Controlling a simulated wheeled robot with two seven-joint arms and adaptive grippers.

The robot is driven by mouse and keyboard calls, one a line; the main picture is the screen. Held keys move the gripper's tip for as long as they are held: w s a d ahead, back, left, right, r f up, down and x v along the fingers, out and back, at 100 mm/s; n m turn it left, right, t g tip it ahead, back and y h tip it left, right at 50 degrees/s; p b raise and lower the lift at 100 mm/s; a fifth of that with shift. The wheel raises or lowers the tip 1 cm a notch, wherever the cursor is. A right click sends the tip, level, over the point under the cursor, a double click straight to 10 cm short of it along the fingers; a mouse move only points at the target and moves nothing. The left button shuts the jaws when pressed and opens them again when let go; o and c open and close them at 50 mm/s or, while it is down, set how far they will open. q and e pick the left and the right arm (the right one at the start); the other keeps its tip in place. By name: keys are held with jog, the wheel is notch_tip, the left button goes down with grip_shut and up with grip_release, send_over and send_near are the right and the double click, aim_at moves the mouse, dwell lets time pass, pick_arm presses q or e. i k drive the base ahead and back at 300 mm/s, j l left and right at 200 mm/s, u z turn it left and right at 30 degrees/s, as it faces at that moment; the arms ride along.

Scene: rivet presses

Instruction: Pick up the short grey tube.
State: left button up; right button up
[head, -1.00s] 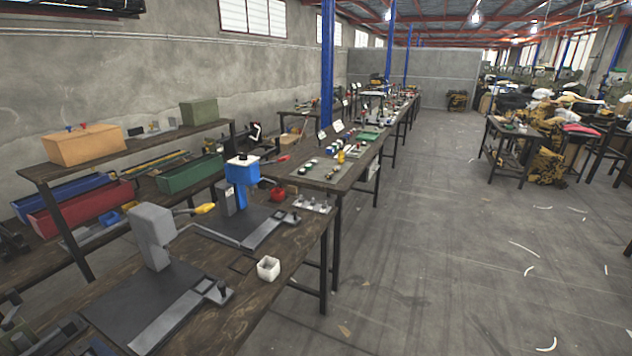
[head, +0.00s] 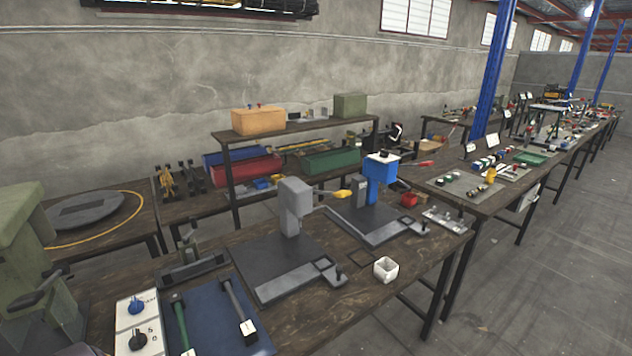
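A dark grey rod-like piece (head: 234,300) lies on a blue mat (head: 212,318) at the front left of the near bench. A white tag stands at its near end. It looks like a grey tube, but I cannot tell its length for sure. A green rod-like piece (head: 180,325) lies to its left on the mat, also with a white tag. Neither of my grippers is in view.
On the bench (head: 320,335) stand a grey press (head: 295,207), a blue press (head: 381,180) and a white cup (head: 386,269). A white panel with blue and black knobs (head: 137,306) is left of the mat. A green machine (head: 30,262) stands at far left. The right aisle is clear.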

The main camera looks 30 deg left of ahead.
aim_at(166, 275)
jog(key=u, duration=2)
